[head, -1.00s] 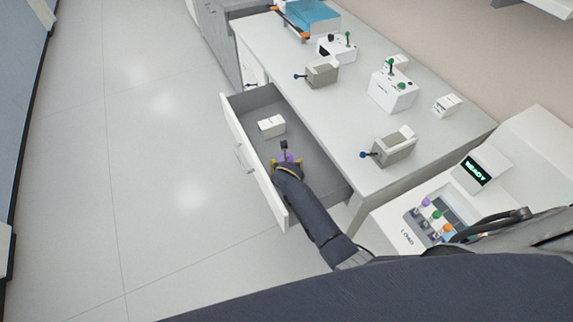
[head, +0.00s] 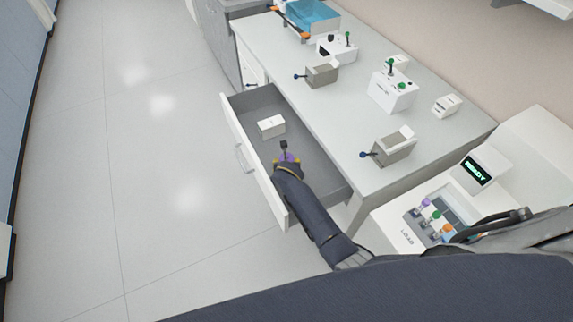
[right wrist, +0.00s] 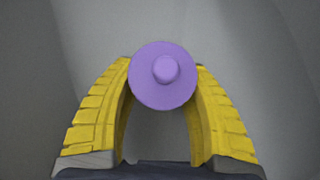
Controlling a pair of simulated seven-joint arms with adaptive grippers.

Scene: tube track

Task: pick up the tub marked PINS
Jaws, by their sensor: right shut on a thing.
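My right gripper (right wrist: 164,90) is down inside the open drawer (head: 262,100). Its yellow fingers are shut on a purple-capped thing (right wrist: 176,92) with a round top and a small raised centre. In the head view the purple part (head: 287,157) shows just past the fingertips. Its body below the cap is hidden in the right wrist view. A white box (head: 271,126) lies in the drawer beyond the gripper. I can read no PINS mark on anything. My left gripper is not in view.
The drawer front (head: 255,165) stands to the left of my arm, and the worktop (head: 345,125) is to the right. Grey boxes with blue knobs (head: 392,150) and white devices (head: 392,92) stand on the worktop. A READY display (head: 475,170) is at the right. The floor at left is clear.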

